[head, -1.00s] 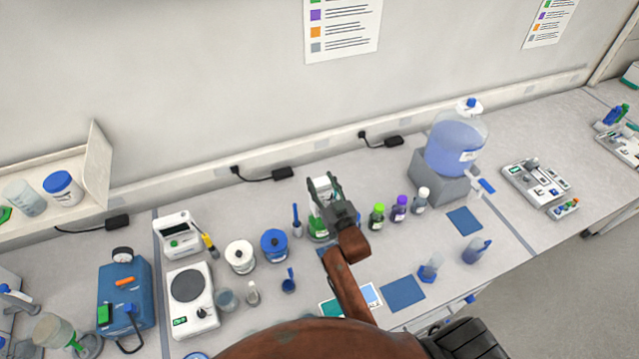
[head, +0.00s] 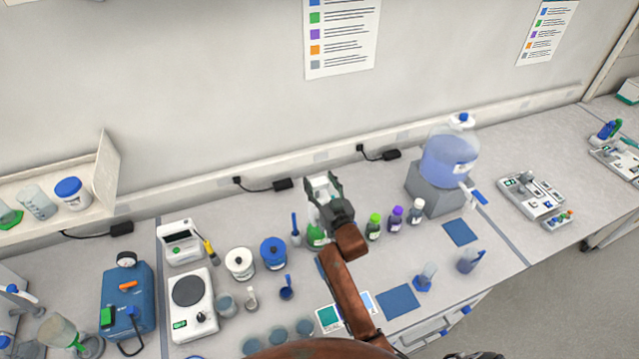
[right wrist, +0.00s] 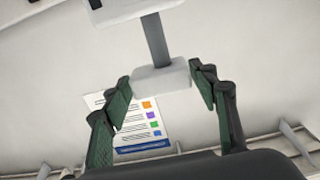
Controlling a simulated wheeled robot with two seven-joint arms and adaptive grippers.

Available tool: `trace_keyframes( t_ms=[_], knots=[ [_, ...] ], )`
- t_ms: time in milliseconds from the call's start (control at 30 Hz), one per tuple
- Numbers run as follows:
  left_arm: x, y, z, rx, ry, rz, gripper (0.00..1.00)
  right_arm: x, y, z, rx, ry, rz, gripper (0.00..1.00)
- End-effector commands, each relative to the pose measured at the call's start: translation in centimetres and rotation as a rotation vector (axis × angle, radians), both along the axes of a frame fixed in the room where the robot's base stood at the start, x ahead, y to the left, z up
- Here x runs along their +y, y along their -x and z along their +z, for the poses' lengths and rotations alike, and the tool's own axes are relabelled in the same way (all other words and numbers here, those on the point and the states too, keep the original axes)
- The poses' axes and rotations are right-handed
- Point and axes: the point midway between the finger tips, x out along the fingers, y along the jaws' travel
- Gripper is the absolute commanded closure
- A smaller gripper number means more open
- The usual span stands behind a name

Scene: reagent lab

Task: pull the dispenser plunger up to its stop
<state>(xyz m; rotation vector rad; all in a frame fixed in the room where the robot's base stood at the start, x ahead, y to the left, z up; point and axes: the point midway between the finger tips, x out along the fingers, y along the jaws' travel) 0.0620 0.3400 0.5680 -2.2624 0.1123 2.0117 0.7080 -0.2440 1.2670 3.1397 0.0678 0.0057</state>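The dispenser bottle (head: 315,238), with green at its base, stands on the bench, partly hidden behind my right gripper (head: 322,186). A bare grey plunger rod (right wrist: 155,38) runs between that head and the white dispenser body (right wrist: 122,10), which is cut off by the picture edge. The rod's stop is not visible. My left gripper is in neither view.
Small capped bottles (head: 374,226) stand close right of the dispenser. A blue-lidded jar (head: 273,254) and a white jar (head: 240,264) stand to its left. A water carboy (head: 448,160) is farther right. The wall is behind; the space above the bench is clear.

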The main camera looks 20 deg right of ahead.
Motion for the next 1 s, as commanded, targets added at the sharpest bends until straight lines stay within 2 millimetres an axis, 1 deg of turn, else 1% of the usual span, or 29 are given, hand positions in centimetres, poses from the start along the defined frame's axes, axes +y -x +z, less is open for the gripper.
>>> trace_keyframes(
  t_ms=[67,233,367,467,567,800,900,1000],
  knots=[
    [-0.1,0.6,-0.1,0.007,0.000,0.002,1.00,0.2,0.0,0.0,0.001,-0.001,0.002,0.39],
    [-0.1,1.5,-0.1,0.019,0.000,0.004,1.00,0.2,0.0,-0.1,0.002,-0.002,0.002,0.39],
    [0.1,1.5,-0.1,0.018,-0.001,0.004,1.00,0.1,0.2,-0.2,0.003,-0.002,0.002,0.39],
    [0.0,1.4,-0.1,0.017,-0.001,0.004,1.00,0.1,1.0,-0.2,0.002,-0.002,0.002,0.39],
    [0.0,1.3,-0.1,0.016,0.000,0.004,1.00,0.0,2.6,-0.3,0.004,-0.002,0.001,0.39],
    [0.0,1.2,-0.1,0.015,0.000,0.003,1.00,-0.2,7.7,-0.3,0.004,-0.002,0.002,0.39],
    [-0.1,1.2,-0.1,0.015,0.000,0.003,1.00,-0.2,9.4,-0.2,0.003,-0.002,0.002,0.39],
    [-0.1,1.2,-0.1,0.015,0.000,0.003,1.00,-0.2,10.8,-0.2,0.003,-0.001,0.003,0.39]
  ],
)
